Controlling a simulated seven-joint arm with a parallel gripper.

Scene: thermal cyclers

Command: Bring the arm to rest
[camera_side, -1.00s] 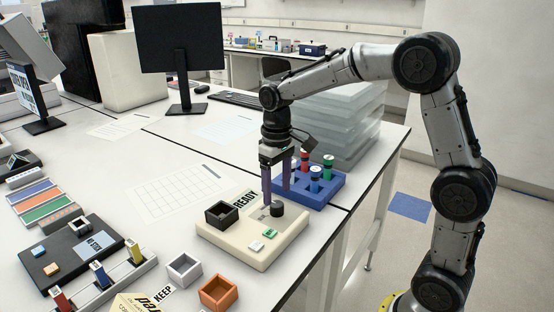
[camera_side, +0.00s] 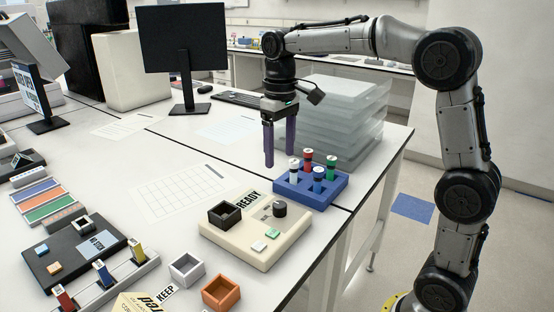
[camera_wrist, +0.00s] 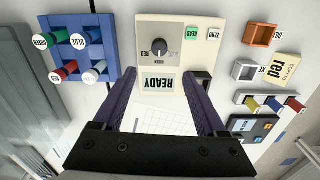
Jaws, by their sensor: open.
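My gripper (camera_side: 280,150) hangs pointing down above the bench, with its two purple fingers apart and nothing between them. In the side view it is above and behind the cream READY device (camera_side: 250,250), clear of it. The wrist view shows my gripper (camera_wrist: 165,100) open, with the cream device (camera_wrist: 178,25) and its dark knob (camera_wrist: 159,47) beyond the fingertips. The blue rack (camera_side: 325,190) with several coloured pegs stands close to the right of my gripper, not touching it.
Stacked clear boxes (camera_side: 340,120) stand behind the rack. A monitor (camera_side: 181,40) stands at the back left. A dark box (camera_side: 222,214), a white box (camera_side: 186,269) and an orange box (camera_side: 221,292) are near the front. A paper grid (camera_side: 182,188) lies flat on open bench.

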